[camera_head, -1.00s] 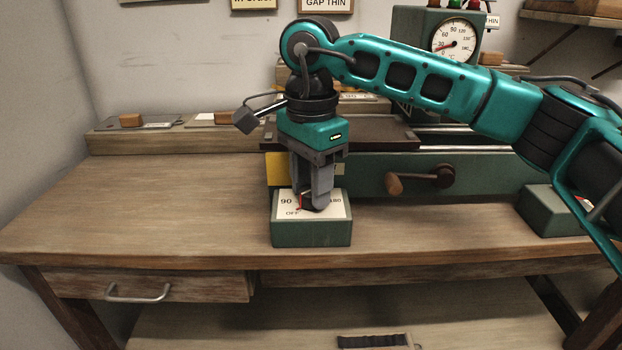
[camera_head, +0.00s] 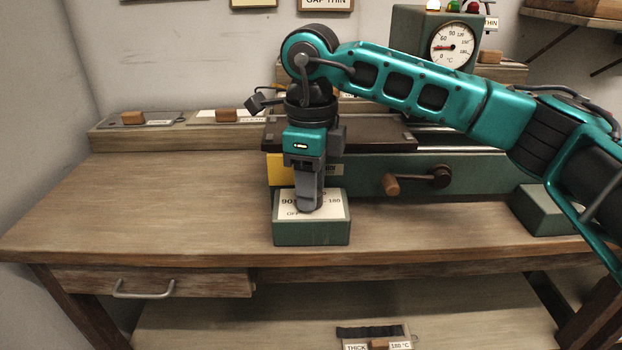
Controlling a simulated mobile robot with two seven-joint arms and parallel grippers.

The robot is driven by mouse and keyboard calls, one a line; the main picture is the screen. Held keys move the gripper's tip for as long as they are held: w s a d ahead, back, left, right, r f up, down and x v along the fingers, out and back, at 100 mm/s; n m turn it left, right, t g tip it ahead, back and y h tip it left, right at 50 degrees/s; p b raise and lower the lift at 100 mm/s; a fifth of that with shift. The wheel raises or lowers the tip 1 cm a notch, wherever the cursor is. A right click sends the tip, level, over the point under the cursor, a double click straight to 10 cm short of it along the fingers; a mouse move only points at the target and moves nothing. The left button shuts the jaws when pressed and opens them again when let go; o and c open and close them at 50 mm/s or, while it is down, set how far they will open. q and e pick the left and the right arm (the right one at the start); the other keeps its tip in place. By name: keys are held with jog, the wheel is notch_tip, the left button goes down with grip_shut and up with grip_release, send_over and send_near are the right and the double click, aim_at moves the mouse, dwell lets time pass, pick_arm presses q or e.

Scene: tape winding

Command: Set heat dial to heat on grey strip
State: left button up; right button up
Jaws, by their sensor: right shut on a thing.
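The heat dial's green box (camera_head: 311,233) stands near the front edge of the bench, with a white face plate (camera_head: 338,208) on top. The plate shows "90" at left, "180" at right and "OFF" in front. My right gripper (camera_head: 309,205) points straight down onto the middle of the plate, shut on the dial knob, which the fingers hide. The pointer cannot be seen. A round gauge (camera_head: 453,45) at the back has its needle pointing left, near the low end. A grey strip (camera_head: 158,123) lies on the back ledge at left. My left gripper is not in view.
A green machine (camera_head: 350,172) with a crank (camera_head: 436,177) stands close behind the dial box. Wooden blocks (camera_head: 133,118) sit on the back ledge. The bench left of the box is clear.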

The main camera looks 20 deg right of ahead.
jog(key=m+p, duration=0.1)
jog(key=m, duration=0.3)
jog(key=shift+r+m, duration=0.1)
jog(key=shift+m, duration=0.2)
jog(key=m, duration=0.4)
jog(key=shift+m+p, duration=0.3)
jog(key=shift+p, duration=0.05)
jog(key=o, duration=1.1)
jog(key=shift+c, duration=0.2)
notch_tip(320, 180, up, 13)
jog(key=p, duration=0.2)
jog(key=shift+f, duration=0.2)
